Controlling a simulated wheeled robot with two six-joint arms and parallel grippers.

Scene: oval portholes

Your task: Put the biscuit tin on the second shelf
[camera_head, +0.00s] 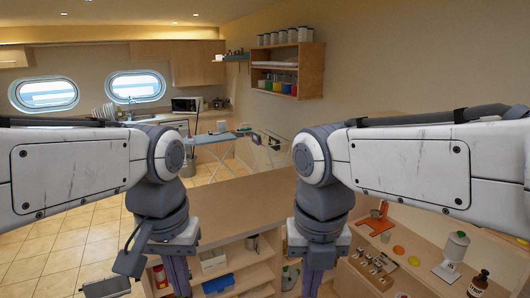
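I cannot pick out a biscuit tin for certain in the head view. A low wooden shelf unit (240,262) stands under the counter top, between my arms. A white box (213,262) is on its upper visible shelf, and a blue tray-like item (218,284) is below. My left gripper (178,276) points down in front of the unit's left end. My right gripper (312,282) points down at its right end. Both are seen from above and cut by the bottom edge, so their opening and anything between the fingertips are hidden.
The counter top (245,205) between my arms is bare. At right, a wooden surface (415,245) holds a white dispenser (453,250), a dark bottle (478,284) and small items. An ironing board (212,138) and drying rack (268,150) stand behind. Tiled floor (60,245) is open at left.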

